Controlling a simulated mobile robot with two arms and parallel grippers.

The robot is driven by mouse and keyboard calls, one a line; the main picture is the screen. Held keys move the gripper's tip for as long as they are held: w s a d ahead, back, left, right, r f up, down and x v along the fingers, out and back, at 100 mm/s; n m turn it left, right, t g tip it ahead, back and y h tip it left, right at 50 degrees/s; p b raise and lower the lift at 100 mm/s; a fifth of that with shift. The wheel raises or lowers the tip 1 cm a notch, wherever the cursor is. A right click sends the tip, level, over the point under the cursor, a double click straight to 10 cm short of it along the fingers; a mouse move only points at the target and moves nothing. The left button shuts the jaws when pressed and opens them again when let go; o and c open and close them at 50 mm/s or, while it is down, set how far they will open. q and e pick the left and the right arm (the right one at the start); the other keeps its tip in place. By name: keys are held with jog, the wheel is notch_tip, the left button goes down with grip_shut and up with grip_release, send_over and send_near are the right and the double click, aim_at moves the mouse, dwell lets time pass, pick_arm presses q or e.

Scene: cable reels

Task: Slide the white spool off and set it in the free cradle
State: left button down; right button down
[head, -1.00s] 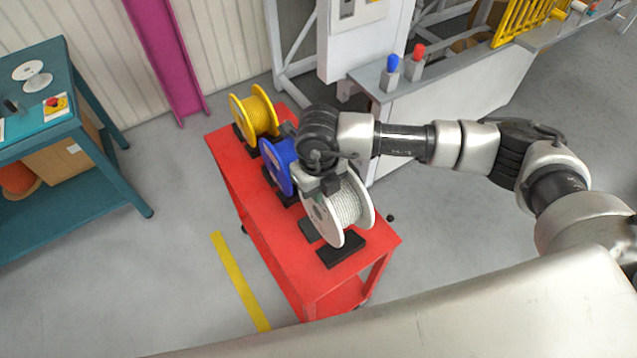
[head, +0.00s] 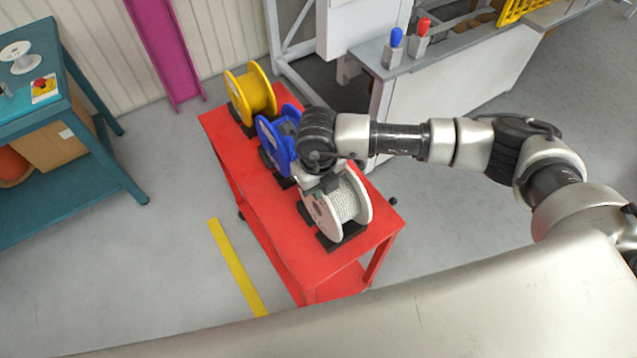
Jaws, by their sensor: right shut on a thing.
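The white spool (head: 348,204), with white flanges and pale cable, is upright at the near end of the red cart (head: 375,236). It is at a black cradle (head: 345,238), low between its dark blocks; whether it fully rests there is hard to tell. My right gripper (head: 326,184) is shut on the white spool at its upper left rim, and partly hides it. The blue spool (head: 275,145) and yellow spool (head: 251,94) stand in their own cradles farther back on the cart. My left gripper is out of view.
A teal bench (head: 90,150) with an empty white reel (head: 18,55) stands at left. A grey cabinet (head: 440,105) with blue and red knobs is behind my right arm. A yellow floor stripe (head: 237,268) lies on clear floor left of the cart.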

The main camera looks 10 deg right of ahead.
jog(key=shift+f, duration=0.1)
jog(key=c, duration=1.1)
grip_release()
jog(key=shift+c, duration=0.2)
jog(key=shift+f, duration=0.1)
notch_tip(320, 180, up, 11)
jog(key=b, duration=0.2)
jog(key=shift+b, duration=0.4)
jog(key=shift+s+a, duration=0.1)
